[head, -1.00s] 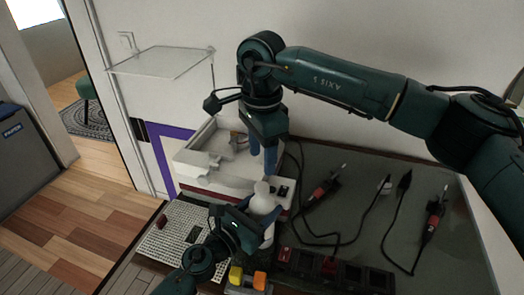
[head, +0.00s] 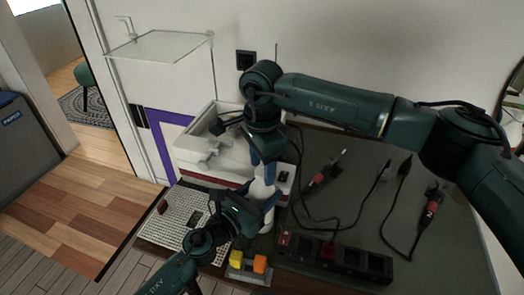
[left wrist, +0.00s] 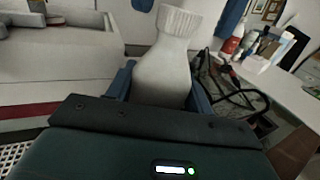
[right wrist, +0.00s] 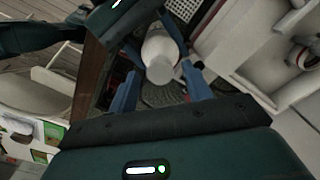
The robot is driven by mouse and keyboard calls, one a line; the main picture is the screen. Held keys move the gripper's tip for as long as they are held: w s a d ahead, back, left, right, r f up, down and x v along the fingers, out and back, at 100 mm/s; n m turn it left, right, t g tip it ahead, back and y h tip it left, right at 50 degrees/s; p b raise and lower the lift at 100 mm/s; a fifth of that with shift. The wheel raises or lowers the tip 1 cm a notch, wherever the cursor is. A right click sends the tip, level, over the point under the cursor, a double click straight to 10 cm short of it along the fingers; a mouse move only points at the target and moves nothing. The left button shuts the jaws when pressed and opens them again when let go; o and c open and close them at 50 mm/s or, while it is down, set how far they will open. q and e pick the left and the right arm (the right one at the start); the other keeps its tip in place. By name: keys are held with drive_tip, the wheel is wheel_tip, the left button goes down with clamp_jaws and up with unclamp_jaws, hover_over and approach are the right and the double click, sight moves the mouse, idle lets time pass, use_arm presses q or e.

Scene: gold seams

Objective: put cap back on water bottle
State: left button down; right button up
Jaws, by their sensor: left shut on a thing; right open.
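The white water bottle (head: 260,189) stands upright in front of the white tray, and it also shows in the left wrist view (left wrist: 165,75). My left gripper (head: 254,203) is shut on the bottle's body. A ribbed white cap (left wrist: 178,22) shows at the top of the bottle; its round end also shows in the right wrist view (right wrist: 160,71). My right gripper (head: 262,168) points down over the bottle's top. It is open, with its blue fingers on either side of the cap. I cannot tell how tightly the cap sits.
A white tray (head: 190,158) stands behind the bottle. A pale keyboard-like grid (head: 172,222) lies at left. A black power strip (head: 345,258) and yellow and orange blocks (head: 248,262) are at the front. Red-handled tools (head: 318,180) with cables lie at right.

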drive_tip(key=shift+f, duration=0.25)
drive_tip(key=shift+c, duration=0.4)
drive_tip(key=c, duration=0.9)
drive_tip(key=o, duration=1.1)
wheel_tip(320, 180, up, 12)
use_arm(q)
drive_tip(key=c, duration=0.5)
unclamp_jaws()
